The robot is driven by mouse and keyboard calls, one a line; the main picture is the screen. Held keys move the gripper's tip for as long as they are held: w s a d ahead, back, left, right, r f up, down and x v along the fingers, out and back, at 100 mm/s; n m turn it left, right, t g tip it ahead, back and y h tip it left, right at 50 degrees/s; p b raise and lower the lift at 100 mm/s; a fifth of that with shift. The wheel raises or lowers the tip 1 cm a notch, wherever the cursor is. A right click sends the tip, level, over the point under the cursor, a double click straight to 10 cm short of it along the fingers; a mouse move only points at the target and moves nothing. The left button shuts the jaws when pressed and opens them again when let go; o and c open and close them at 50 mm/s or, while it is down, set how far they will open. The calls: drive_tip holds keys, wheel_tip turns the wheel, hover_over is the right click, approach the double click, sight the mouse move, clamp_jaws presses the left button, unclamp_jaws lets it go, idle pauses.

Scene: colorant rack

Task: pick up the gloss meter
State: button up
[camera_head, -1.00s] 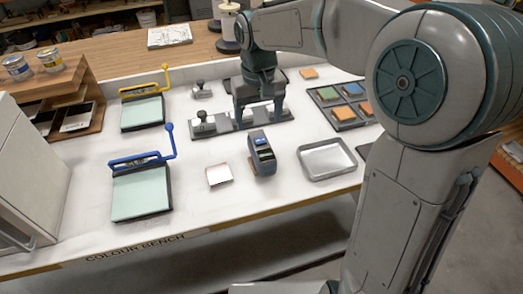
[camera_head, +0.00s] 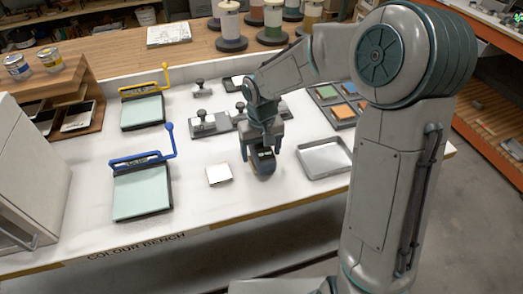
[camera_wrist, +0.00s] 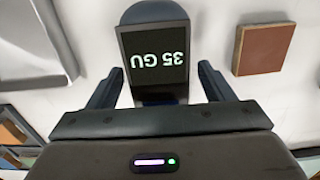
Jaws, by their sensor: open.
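The gloss meter (camera_head: 263,165) is a dark blue-grey handheld device standing on the white bench. In the wrist view the gloss meter (camera_wrist: 155,12) shows a black screen reading "35 GU" upside down. My gripper (camera_head: 262,148) is directly above it, pointing down, with one finger towards each side of it. In the wrist view my gripper (camera_wrist: 158,85) is open, with gaps visible between the fingers and the meter's body. The meter's lower end is hidden by my gripper there.
A grey metal tray (camera_head: 325,174) lies to the right. A rack with black-knobbed pieces (camera_head: 205,128) is behind. Bench space in front is clear.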

drive_tip(key=shift+f, duration=0.25)
drive_tip(key=c, duration=1.4)
drive_tip(key=shift+c, duration=0.3)
drive_tip(key=shift+r, duration=0.15)
